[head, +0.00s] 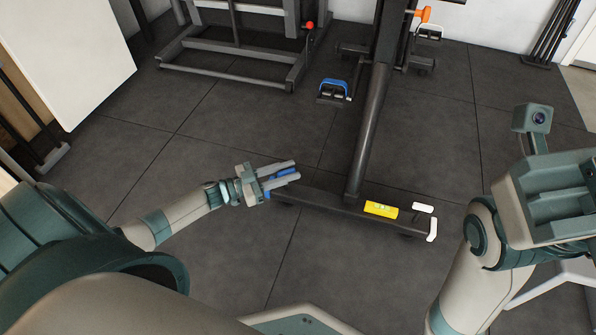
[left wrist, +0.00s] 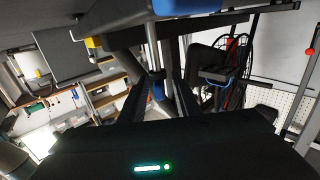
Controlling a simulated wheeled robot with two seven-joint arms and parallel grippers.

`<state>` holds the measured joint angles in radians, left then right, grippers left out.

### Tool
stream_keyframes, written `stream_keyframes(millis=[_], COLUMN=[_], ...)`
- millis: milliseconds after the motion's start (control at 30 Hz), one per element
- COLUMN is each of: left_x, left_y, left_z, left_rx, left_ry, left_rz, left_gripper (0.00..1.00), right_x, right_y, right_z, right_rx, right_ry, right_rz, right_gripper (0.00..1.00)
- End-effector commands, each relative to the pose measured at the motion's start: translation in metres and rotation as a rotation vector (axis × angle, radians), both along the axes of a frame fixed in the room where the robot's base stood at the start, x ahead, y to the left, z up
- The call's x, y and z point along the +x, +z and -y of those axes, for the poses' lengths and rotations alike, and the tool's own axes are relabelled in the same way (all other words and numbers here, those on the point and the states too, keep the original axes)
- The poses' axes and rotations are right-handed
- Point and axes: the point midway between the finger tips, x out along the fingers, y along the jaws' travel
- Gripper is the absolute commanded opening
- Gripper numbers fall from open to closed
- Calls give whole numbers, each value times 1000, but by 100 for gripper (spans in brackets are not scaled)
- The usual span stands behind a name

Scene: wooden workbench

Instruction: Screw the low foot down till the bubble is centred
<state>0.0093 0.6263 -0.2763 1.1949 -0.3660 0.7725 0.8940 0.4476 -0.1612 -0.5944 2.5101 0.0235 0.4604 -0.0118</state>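A yellow spirit level (head: 381,209) lies on the dark base bar of a floor-standing frame (head: 330,205), near its right end; its bubble is too small to read. My left gripper (head: 295,170) is at the bar's left end. Its fingers stand apart, with a blue part (head: 285,173) between them. In the left wrist view the fingers (left wrist: 158,80) flank a small blue piece (left wrist: 157,90) below a vertical rod (left wrist: 153,45). I cannot tell whether they touch it. My right arm (head: 480,240) shows at the right; its fingers are not in view.
White pieces (head: 431,228) sit at the bar's right end. A blue-handled item (head: 333,90) and a grey rack (head: 235,50) stand behind. Dark floor tiles around the bar are mostly clear.

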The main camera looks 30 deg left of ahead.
Motion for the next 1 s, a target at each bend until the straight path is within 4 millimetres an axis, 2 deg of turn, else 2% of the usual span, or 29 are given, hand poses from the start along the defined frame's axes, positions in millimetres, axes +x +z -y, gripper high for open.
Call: stream_keyframes(millis=[100, 300, 667, 733, 800, 1000], left_x=[14, 27, 30, 29, 29, 29], left_y=[-2, -1, 0, 0, 0, 0], left_z=[11, 20, 22, 22, 22, 22], left_rx=[0, 1, 1, 1, 1, 1], left_ry=[0, -1, 0, 0, 0, -1], left_rz=[2, 1, 1, 1, 1, 1], left_gripper=[30, 30, 30, 18, 1, 0], right_x=[-5, -12, -15, -14, -14, -13], right_y=[-3, -1, 1, 1, 1, -1], right_z=[1, 2, 2, 2, 2, 1], right_rx=[9, 21, 21, 20, 20, 19], right_ry=[9, 24, 27, 27, 27, 26], right_rz=[25, 52, 64, 63, 61, 56], right_gripper=[30, 30, 30, 30, 30, 30])
